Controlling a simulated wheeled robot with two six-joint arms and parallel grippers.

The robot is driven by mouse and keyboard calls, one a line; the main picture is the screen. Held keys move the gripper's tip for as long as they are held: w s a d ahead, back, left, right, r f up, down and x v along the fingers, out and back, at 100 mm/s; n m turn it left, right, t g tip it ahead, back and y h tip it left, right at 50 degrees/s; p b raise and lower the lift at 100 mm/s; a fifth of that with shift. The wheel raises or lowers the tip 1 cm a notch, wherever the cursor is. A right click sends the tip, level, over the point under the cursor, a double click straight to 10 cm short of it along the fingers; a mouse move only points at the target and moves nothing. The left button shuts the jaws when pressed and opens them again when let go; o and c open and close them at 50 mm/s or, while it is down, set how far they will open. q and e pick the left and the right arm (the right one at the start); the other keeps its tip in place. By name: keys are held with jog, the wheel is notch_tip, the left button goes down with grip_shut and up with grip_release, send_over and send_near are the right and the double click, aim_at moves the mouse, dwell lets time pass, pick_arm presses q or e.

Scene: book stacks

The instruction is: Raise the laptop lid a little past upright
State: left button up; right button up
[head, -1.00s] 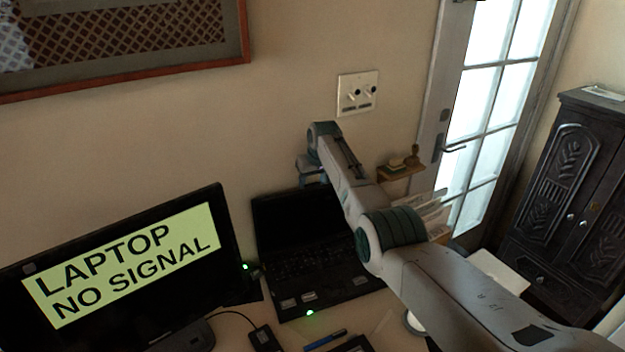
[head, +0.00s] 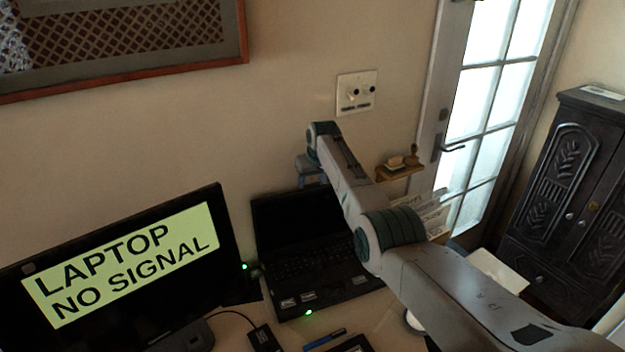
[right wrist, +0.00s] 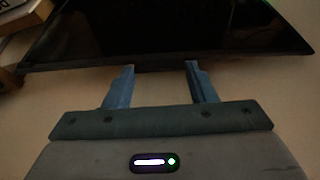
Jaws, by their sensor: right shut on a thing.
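The black laptop (head: 318,262) lies open on the desk, its keyboard toward me and a green light at its front edge. Its lid (head: 283,213) stands up at the back with a dark screen, roughly upright; I cannot tell its exact tilt. My right gripper (head: 313,181) is at the lid's top edge, partly hidden behind my own arm. In the right wrist view its two blue fingers (right wrist: 158,68) reach the edge of the dark lid (right wrist: 165,35), shut on it with a gap between the fingers. My left gripper is not in view.
A monitor (head: 60,270) reading "LAPTOP NO SIGNAL" stands close to the laptop's left. A black adapter (head: 265,338) and a blue pen (head: 325,340) lie in front. The wall with a socket plate (head: 357,92) rises behind, and a small wooden shelf (head: 400,171) is at right.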

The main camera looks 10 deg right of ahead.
jog(key=o, duration=1.2)
jog(key=shift+s+a+f, duration=0.15)
jog(key=shift+s+f, duration=0.05)
jog(key=shift+f, duration=0.2)
jog(key=shift+o, duration=0.9)
jog(key=shift+r, duration=0.1)
jog(key=shift+a, duration=0.1)
jog(key=shift+w, duration=0.1)
jog(key=shift+d+r, duration=0.1)
jog(key=shift+d, duration=0.15)
notch_tip(320, 180, up, 12)
jog(key=w+p, duration=0.1)
jog(key=p, duration=0.5)
jog(key=shift+w+a+r, duration=0.15)
jog(key=shift+r, duration=0.05)
